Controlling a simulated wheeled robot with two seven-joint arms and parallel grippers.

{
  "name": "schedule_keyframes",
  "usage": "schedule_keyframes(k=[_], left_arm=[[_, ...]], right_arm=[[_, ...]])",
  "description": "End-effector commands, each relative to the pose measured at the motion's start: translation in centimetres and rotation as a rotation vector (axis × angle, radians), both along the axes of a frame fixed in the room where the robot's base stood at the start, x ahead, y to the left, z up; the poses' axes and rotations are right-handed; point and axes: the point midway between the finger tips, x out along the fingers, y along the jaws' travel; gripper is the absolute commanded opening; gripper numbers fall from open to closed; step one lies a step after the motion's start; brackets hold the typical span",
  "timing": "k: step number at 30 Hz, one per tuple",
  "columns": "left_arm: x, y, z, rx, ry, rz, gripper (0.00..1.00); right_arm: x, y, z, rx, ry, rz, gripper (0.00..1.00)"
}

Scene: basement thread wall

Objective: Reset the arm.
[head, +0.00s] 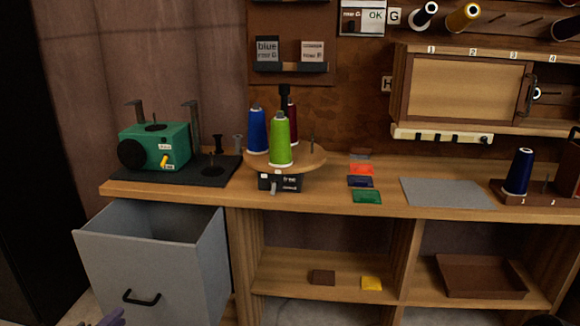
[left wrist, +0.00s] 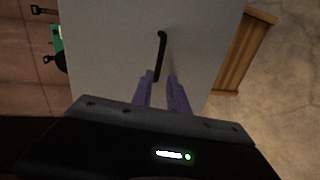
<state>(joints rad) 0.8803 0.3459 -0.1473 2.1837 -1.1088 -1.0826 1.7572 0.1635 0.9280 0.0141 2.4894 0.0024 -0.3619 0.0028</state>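The bench (head: 330,190) holds a green machine (head: 155,147), a round turntable (head: 312,160) with blue, green and dark red spools, coloured cards, a grey mat (head: 446,193) and a spool rack (head: 540,197). A shelf below holds a brown tray (head: 480,277). The open drawer juts out front left.

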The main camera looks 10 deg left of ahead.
Motion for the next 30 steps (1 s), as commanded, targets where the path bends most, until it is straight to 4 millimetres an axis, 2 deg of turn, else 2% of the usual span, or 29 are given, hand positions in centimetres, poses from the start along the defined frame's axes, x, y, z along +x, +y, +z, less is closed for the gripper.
schedule_keyframes(k=[4, 7, 9, 11, 12, 14, 15, 17, 19, 21, 24, 30], left_arm=[[-0.3, 0.9, -1.1, 0.169, 0.050, -0.001, 0.20], [-1.2, 2.2, -3.2, 0.337, 0.147, 0.027, 0.20], [-2.0, 2.0, -6.2, 0.447, 0.259, 0.023, 0.20], [-2.5, 0.2, -9.6, 0.528, 0.371, -0.025, 0.20], [-2.8, -2.1, -12.3, 0.572, 0.451, -0.087, 0.20], [-3.4, -5.9, -15.6, 0.621, 0.550, -0.197, 0.20], [-4.0, -8.6, -17.6, 0.644, 0.605, -0.277, 0.20], [-5.1, -12.8, -20.1, 0.667, 0.671, -0.402, 0.20], [-6.8, -17.9, -22.4, 0.681, 0.732, -0.553, 0.20], [-8.8, -22.6, -24.2, 0.685, 0.775, -0.697, 0.20], [-11.6, -28.1, -25.6, 0.677, 0.816, -0.861, 0.20], [-16.9, -36.3, -26.9, 0.635, 0.866, -1.084, 0.20]], right_arm=[[0.0, 0.0, 0.0, 0.000, 0.000, 0.000, 0.36], [0.0, 0.0, 0.0, 0.000, 0.000, 0.000, 0.36], [0.0, 0.0, 0.0, 0.000, 0.000, 0.000, 0.36], [0.0, 0.0, 0.0, 0.000, 0.000, 0.000, 0.36], [0.0, 0.0, 0.0, 0.000, 0.000, 0.000, 0.36], [0.0, 0.0, 0.0, 0.000, 0.000, 0.000, 0.36], [0.0, 0.0, 0.0, 0.000, 0.000, 0.000, 0.36], [0.0, 0.0, 0.0, 0.000, 0.000, 0.000, 0.36], [0.0, 0.0, 0.0, 0.000, 0.000, 0.000, 0.36], [0.0, 0.0, 0.0, 0.000, 0.000, 0.000, 0.36], [0.0, 0.0, 0.0, 0.000, 0.000, 0.000, 0.36], [0.0, 0.0, 0.0, 0.000, 0.000, 0.000, 0.36]])
